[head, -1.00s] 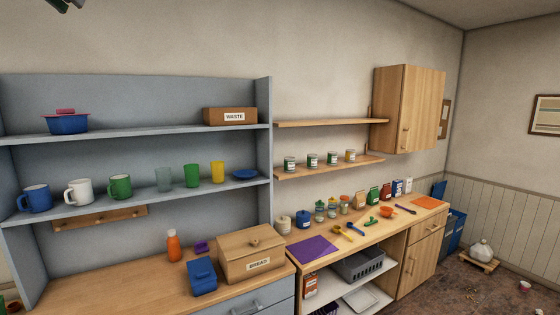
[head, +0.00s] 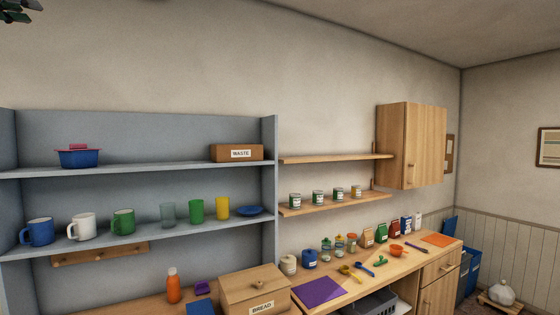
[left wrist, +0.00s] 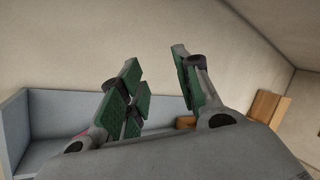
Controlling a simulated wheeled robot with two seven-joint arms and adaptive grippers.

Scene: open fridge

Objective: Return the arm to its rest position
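My left gripper (left wrist: 158,90) is open in the left wrist view, its green-padded fingers apart with nothing between them. It is raised in front of the wall, above the grey-blue shelf unit (left wrist: 60,105). In the head view only a small part of the left gripper (head: 18,10) shows at the top left corner. It touches nothing that I can see. My right gripper is in neither view.
The grey-blue shelf unit holds mugs, cups, a blue pot (head: 78,158) and a WASTE box (head: 237,152). A BREAD box (head: 255,290) stands below. Wooden shelves (head: 335,158) and a wall cabinet (head: 410,146) are to the right. The upper wall is clear.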

